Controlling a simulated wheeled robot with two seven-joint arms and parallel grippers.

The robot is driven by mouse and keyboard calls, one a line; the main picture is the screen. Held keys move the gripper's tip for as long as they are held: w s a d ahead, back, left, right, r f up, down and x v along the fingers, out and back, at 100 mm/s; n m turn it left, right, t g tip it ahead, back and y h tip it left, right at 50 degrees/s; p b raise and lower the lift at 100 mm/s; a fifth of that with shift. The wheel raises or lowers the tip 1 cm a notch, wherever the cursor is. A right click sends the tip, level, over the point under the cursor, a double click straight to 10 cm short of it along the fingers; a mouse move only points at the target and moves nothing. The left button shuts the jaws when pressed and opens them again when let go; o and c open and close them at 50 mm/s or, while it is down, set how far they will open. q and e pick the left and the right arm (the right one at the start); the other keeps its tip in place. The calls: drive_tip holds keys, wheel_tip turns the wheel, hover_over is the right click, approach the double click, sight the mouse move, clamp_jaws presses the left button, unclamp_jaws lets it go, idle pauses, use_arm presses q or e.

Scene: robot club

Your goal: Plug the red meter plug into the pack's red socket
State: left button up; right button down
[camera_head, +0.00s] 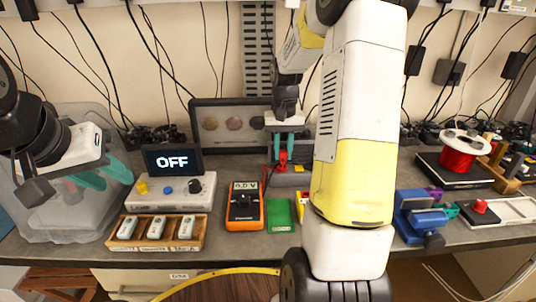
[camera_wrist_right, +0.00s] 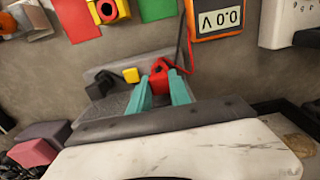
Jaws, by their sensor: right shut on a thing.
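My right gripper (camera_head: 286,152) is shut on the red meter plug (camera_head: 282,158), pointing down over the back of the bench. In the right wrist view the red plug (camera_wrist_right: 162,70) sits between the teal fingertips, with a red lead running up to the meter. The grey pack (camera_head: 290,180) lies directly under the plug; the right wrist view shows it with a black and a yellow part (camera_wrist_right: 131,75) beside the red. The fingers and plug hide the red socket, so I cannot tell whether the plug is in it. My left gripper (camera_head: 105,174) is open and empty at the left.
The orange multimeter (camera_head: 244,222) reads 0.0 V, left of the pack. A grey supply (camera_head: 170,190) with an OFF display (camera_head: 172,161) and a wooden tray (camera_head: 158,246) stand further left. A green card (camera_head: 279,215) lies in front of the pack. A blue vise (camera_head: 420,217) stands right.

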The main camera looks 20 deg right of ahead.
sight(283, 151)
drive_tip(key=shift+r, duration=0.15)
drive_tip(key=shift+r, duration=1.6)
drive_tip(key=c, duration=1.8)
unclamp_jaws()
clamp_jaws()
drive_tip(key=shift+s, duration=0.15)
